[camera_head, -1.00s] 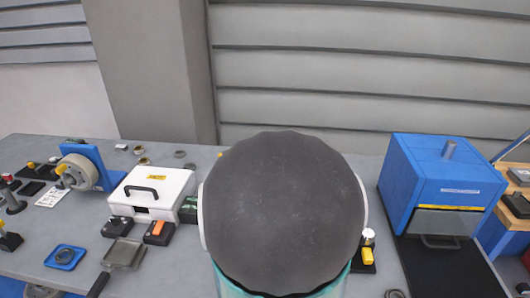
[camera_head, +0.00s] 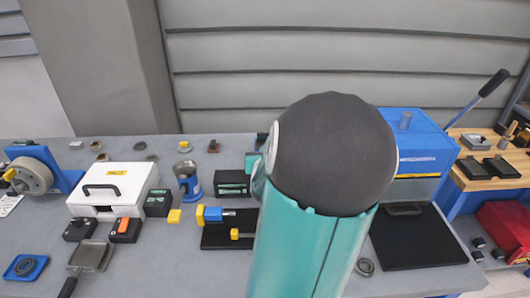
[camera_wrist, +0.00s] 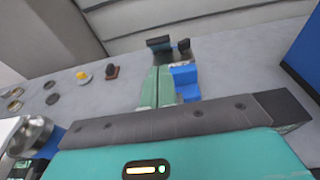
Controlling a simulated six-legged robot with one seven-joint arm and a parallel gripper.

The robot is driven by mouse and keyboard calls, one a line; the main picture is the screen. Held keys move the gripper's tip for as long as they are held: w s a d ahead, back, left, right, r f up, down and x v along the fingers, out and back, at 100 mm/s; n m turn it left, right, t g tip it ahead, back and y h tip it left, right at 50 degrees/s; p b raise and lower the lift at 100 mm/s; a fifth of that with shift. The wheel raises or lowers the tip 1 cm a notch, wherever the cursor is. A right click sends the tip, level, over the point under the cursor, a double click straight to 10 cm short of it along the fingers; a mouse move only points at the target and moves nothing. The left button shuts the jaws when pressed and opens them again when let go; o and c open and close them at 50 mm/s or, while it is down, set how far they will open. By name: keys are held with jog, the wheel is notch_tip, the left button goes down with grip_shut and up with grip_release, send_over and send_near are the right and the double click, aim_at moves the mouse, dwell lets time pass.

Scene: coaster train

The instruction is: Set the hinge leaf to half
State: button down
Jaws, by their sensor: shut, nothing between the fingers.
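A pale green two-panel piece (camera_wrist: 150,90), which looks like the hinge, stands on the bench in the wrist view. A blue block (camera_wrist: 185,82) is at its right side and dark parts (camera_wrist: 160,43) are behind it. In the head view only a sliver of the green piece (camera_head: 252,161) shows left of my arm, which hides the rest. I cannot tell the leaf's angle. The dark front of my gripper (camera_wrist: 190,118) crosses the wrist view, below the green piece in the picture. My gripper is shut and empty. I see no contact with the hinge.
A blue oven-like box (camera_head: 420,135) is at the right.

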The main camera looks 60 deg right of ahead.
aim_at(263, 134)
jog(key=x, duration=0.8)
jog(key=shift+w+d, duration=0.1)
jog(key=shift+d, duration=0.05)
jog(key=shift+w+d+r, duration=0.25)
jog(key=shift+d+r, duration=0.3)
jog(key=shift+a, duration=0.1)
